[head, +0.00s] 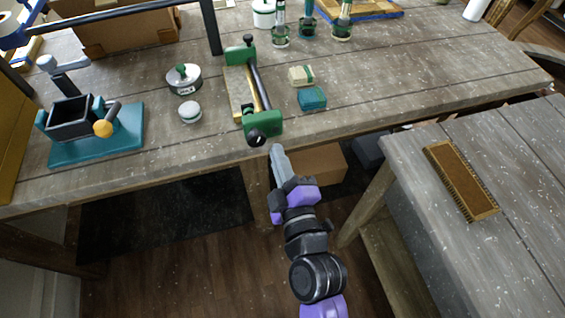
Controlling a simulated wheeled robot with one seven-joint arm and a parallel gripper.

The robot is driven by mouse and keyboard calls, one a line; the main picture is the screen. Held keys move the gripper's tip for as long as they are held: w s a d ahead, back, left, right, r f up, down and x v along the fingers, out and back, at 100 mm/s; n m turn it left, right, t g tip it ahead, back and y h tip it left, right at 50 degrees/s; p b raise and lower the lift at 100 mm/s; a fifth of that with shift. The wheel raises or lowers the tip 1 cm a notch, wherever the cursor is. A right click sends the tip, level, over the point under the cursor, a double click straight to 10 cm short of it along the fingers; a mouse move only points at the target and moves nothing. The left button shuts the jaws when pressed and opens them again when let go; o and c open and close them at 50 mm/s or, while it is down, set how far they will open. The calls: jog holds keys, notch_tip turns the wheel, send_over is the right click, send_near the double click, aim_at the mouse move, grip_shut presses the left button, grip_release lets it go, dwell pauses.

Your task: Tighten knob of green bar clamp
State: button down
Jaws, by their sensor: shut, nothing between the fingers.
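The green bar clamp (262,88) lies on the wooden workbench, its dark bar running from a green jaw at the back to a green jaw at the front edge. Its round black knob (257,138) is at the near end, by the bench edge. A strip of light wood (239,92) lies alongside the bar. My gripper (276,148) is shut and empty. It appears just right of the knob and slightly below it in the picture; I cannot tell whether they touch.
A teal-based vise (95,150) stands at left, with a round tin (184,79) and small jar (190,112) nearby. Two small blocks, cream (300,75) and teal (312,98), sit right of the clamp. A grey table (500,150) with a brush (460,181) stands at right.

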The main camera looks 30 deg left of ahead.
jog(key=shift+x, duration=1.3)
jog(key=shift+s+a, duration=0.4)
jog(key=shift+s, duration=0.1)
jog(key=shift+s+a+f+b, duration=0.3)
jog(key=shift+f+b, duration=0.35)
jog(key=shift+b, duration=1.2)
jog(key=shift+w+d+f+b, duration=0.1)
jog(key=shift+w+d+b, duration=0.15)
jog(key=shift+b, duration=0.6)
jog(key=b+v, duration=0.2)
jog(key=v, duration=0.4)
jog(key=shift+w+f, duration=0.2)
jog(key=shift+d, duration=0.15)
